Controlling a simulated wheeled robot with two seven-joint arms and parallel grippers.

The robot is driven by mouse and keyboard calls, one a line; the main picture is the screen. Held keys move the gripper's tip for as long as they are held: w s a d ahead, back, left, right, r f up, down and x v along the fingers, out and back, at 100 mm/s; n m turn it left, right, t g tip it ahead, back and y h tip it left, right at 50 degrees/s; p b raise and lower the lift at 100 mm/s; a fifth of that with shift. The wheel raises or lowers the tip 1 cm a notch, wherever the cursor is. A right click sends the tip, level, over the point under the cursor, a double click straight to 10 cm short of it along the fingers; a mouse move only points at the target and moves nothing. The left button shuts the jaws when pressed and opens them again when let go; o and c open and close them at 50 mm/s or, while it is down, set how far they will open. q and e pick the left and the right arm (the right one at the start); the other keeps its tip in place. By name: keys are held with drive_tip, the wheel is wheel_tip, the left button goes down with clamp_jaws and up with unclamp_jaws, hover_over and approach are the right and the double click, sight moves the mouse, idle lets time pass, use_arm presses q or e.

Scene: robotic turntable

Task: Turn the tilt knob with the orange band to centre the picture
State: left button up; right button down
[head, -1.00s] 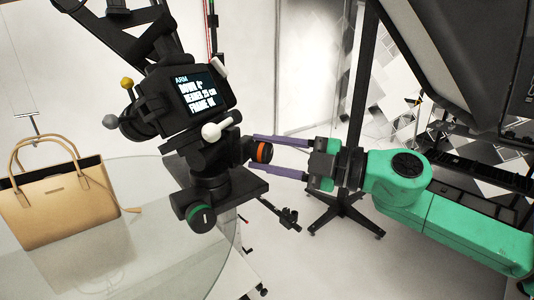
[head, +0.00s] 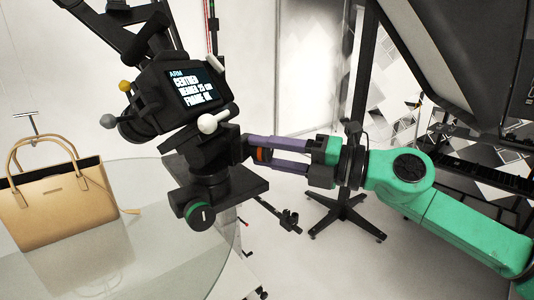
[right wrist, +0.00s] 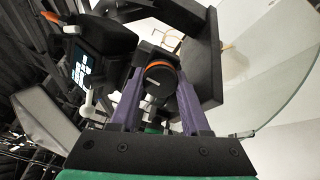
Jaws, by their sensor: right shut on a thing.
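The tilt knob with the orange band (head: 261,154) is on the right side of the black camera head; it also shows in the right wrist view (right wrist: 163,77). My right gripper (head: 253,152) comes in from the right and is shut on this knob, one purple finger on each side. The fingers partly hide the knob in the head view. My left gripper is not in view.
A knob with a green band (head: 199,214) sits lower on the mount. A white-tipped handle (head: 212,122) stands just above the orange-banded knob. A tan handbag (head: 60,212) stands on the round glass turntable (head: 190,258) at left. A black stand (head: 343,212) is behind my right gripper.

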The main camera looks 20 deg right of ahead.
drive_tip(key=shift+n, duration=0.3)
drive_tip(key=shift+c, duration=1.9)
unclamp_jaws()
drive_tip(key=b+v, duration=1.4)
drive_tip(key=b, duration=0.4)
drive_tip(key=shift+d, duration=0.2)
